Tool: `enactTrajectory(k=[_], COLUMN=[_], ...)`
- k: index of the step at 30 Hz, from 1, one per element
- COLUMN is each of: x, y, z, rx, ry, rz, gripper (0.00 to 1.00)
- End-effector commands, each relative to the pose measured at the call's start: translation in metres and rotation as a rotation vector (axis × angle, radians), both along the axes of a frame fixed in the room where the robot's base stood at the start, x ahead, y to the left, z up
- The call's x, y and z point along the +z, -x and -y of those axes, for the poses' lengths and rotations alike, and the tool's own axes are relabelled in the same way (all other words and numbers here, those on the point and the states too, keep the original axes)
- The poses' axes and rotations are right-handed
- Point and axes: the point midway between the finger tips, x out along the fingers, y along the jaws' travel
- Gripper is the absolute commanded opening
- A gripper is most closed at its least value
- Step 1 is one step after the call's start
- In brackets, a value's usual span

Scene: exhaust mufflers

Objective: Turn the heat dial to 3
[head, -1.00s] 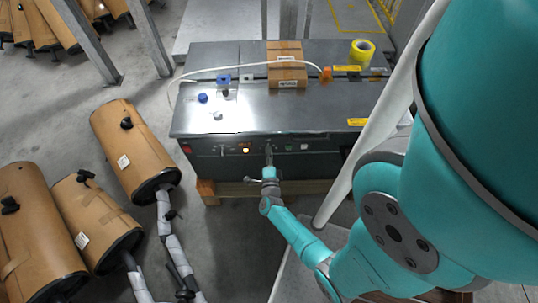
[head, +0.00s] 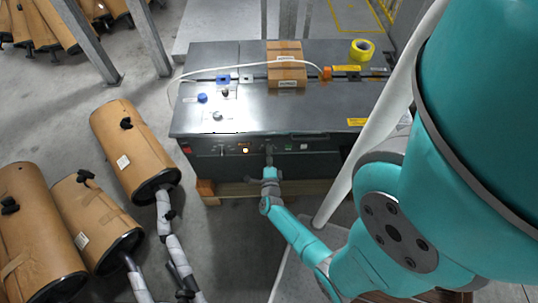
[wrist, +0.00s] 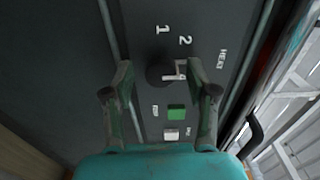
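The dark heat dial (wrist: 158,74) is on the machine's front panel in the wrist view, with white marks "1", "2" and "HEAT" beside it. A white angular mark shows at its right side; I cannot tell whether it is a pointer or a numeral. My gripper (wrist: 160,68) is open, one finger on each side of the dial, with a gap visible on both sides. In the head view my gripper (head: 269,151) is at the front panel of the grey machine (head: 315,110) and hides the dial.
A green button (wrist: 176,112) and a white button (wrist: 171,135) lie below the dial, between the fingers. A carton (head: 287,68) and a yellow tape roll (head: 362,49) are on the machine top.

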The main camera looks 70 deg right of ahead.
Motion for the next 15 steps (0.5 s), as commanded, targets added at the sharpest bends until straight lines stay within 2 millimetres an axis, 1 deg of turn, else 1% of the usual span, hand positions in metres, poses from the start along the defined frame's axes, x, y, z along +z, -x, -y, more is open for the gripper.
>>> enactTrajectory(k=[8,11,15], x=[0.000,0.000,-0.001], y=[0.000,0.003,0.012], z=[-0.003,-0.011,-0.032], rx=[0.002,0.005,0.006], ry=[0.000,0.000,-0.001], rz=[-0.001,-0.001,-0.002], gripper=[0.57,0.57,0.57])
